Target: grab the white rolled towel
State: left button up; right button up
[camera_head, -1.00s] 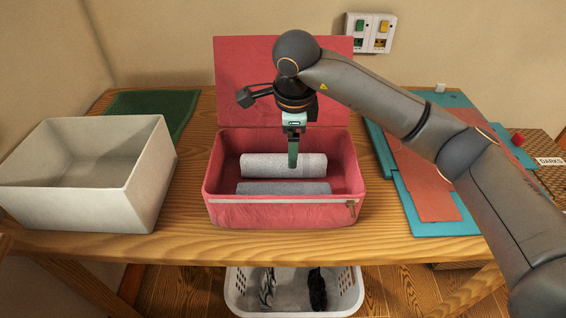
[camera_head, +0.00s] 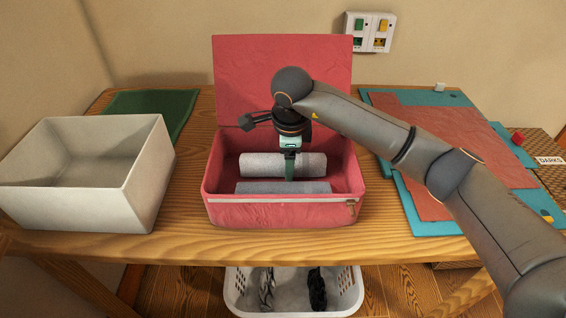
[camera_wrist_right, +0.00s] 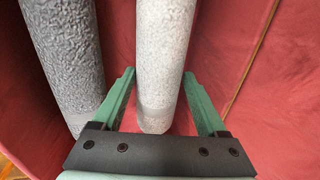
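The white rolled towel (camera_head: 256,164) lies crosswise in the open red box (camera_head: 283,212), as the farther of two rolls. A greyer roll (camera_head: 265,188) lies in front of it. My right gripper (camera_head: 290,178) points down into the box at the white towel. In the right wrist view, the gripper (camera_wrist_right: 158,76) is open, with one green finger on each side of the white towel (camera_wrist_right: 165,45). Gaps show between the fingers and the towel. The grey roll (camera_wrist_right: 65,50) is just outside the left finger. My left gripper is not in view.
The red lid (camera_head: 245,75) stands up behind the box. A white bin (camera_head: 85,205) is on the left of the wooden table (camera_head: 190,215), with a green cloth (camera_head: 160,108) behind it. Teal and red-brown folded pieces (camera_head: 400,135) lie right. A laundry basket (camera_head: 290,303) is below.

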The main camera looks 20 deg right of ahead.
jog(key=c, duration=0.8)
jog(key=shift+o, duration=0.2)
jog(key=shift+r, duration=0.1)
